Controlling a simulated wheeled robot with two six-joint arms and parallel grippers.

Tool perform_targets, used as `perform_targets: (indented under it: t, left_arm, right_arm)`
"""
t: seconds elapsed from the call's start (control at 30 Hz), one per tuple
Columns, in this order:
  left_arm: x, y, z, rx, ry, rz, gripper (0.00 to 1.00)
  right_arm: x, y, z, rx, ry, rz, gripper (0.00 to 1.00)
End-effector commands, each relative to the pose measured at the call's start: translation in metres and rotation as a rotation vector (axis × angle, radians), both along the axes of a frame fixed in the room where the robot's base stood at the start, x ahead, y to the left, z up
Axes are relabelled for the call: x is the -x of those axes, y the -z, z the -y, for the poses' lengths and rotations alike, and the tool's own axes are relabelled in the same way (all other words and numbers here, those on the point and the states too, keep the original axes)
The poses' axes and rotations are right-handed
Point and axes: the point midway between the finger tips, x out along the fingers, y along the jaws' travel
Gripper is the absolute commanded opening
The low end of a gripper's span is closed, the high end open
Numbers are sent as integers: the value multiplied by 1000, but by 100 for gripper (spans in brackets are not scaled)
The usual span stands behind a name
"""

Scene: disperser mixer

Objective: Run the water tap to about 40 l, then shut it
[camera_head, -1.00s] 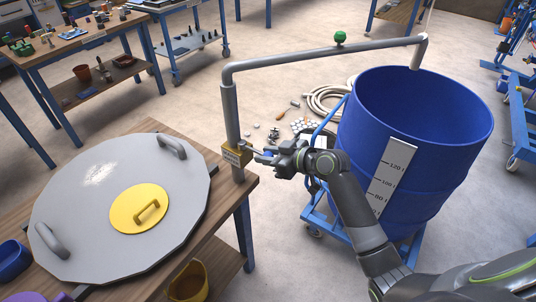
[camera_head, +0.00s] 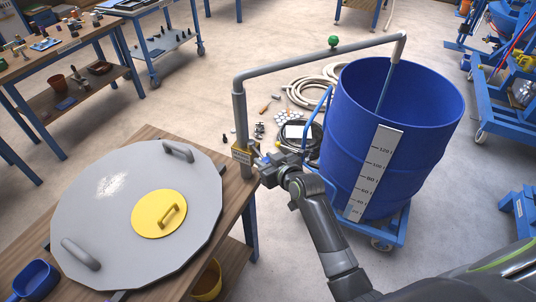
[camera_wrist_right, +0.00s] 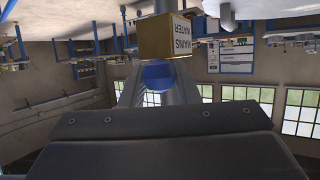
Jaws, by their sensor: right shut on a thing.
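The yellow tap box (camera_head: 242,153) stands on a grey pipe (camera_head: 240,110) at the wooden table's corner. In the wrist view the box (camera_wrist_right: 165,38) reads "MAINS WATER", with a round blue tap knob (camera_wrist_right: 157,75) below it. My right gripper (camera_head: 258,157) is shut on the knob. The pipe runs over to a spout (camera_head: 401,42) above the blue drum (camera_head: 350,140). A thin blue stream of water (camera_head: 385,92) falls from the spout into the drum. A white litre scale (camera_head: 374,172) is on the drum's side; I cannot make out the water level. My left gripper is out of view.
A round grey lid (camera_head: 90,205) with a yellow hatch (camera_head: 159,213) lies on the wooden table. The drum stands on a blue wheeled frame (camera_head: 393,230). Coiled hoses (camera_head: 305,92) lie on the floor behind.

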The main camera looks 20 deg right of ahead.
Motion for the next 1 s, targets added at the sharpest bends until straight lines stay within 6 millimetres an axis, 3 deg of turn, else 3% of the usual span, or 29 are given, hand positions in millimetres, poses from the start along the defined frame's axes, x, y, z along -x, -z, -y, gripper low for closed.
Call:
perform_targets:
  t: [0.13,0.43,0.77,0.8,0.97,1.0]
  left_arm:
    - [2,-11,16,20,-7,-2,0]
    - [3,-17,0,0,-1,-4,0]
    - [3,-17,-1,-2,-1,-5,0]
    - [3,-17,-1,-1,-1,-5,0]
    - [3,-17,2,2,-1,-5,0]
    - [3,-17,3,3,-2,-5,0]
  right_arm:
    - [1,-3,-4,-2,47,0,0]
    - [1,-1,-7,1,86,2,0]
    - [1,0,-6,1,88,3,0]
    - [1,-1,-6,1,88,3,30]
    - [1,0,-6,1,87,2,50]
    - [1,0,-6,1,87,2,50]
